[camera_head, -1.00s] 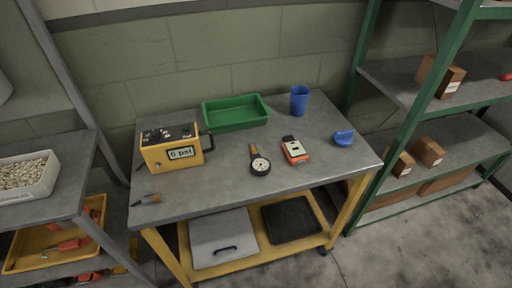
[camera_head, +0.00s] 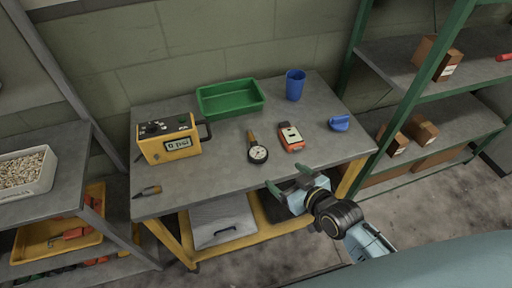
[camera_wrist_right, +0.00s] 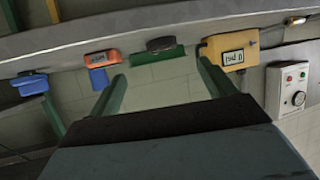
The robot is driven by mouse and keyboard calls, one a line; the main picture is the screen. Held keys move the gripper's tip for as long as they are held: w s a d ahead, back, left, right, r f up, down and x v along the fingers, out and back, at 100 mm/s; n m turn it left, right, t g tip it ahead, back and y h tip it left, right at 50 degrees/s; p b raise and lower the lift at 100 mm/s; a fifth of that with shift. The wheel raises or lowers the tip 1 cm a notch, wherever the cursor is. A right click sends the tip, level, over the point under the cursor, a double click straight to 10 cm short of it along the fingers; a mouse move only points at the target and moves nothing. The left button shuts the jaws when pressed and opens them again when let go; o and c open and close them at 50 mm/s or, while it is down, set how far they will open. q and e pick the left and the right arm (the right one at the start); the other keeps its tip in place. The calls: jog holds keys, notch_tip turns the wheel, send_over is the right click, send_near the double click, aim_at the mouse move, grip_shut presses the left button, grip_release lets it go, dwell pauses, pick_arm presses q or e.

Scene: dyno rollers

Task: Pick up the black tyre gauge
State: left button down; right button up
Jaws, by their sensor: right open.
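The black tyre gauge (camera_head: 258,154) lies on the grey bench top (camera_head: 215,178), with a round white dial and a yellow-brown handle pointing to the back. My right gripper (camera_head: 288,179) is open and empty at the bench's front edge, in front and to the right of the gauge, apart from it. In the right wrist view the scene is upside down; the gauge (camera_wrist_right: 160,44) shows edge-on as a dark shape beyond the open fingers (camera_wrist_right: 160,80). My left gripper is not in view.
An orange-and-white meter (camera_head: 291,137) lies right of the gauge. A yellow psi box (camera_head: 168,140), green tray (camera_head: 230,98), blue cup (camera_head: 295,85), blue object (camera_head: 339,123) and small orange-tipped tool (camera_head: 148,191) are also on the bench. The front middle is clear.

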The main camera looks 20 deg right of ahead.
jog(key=b, duration=0.1)
send_near(259, 155)
jog(key=x, duration=0.3)
jog(key=shift+w+f, duration=0.2)
jog(key=shift+w, duration=0.05)
jog(key=shift+b+x, duration=0.4)
jog(key=shift+x, duration=2.35)
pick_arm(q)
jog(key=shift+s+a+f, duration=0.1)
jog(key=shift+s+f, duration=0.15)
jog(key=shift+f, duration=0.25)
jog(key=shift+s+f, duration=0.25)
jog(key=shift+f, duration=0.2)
pick_arm(e)
jog(key=shift+r, duration=0.1)
jog(key=shift+c, duration=0.2)
jog(key=c, duration=1)
jog(key=shift+c, duration=0.2)
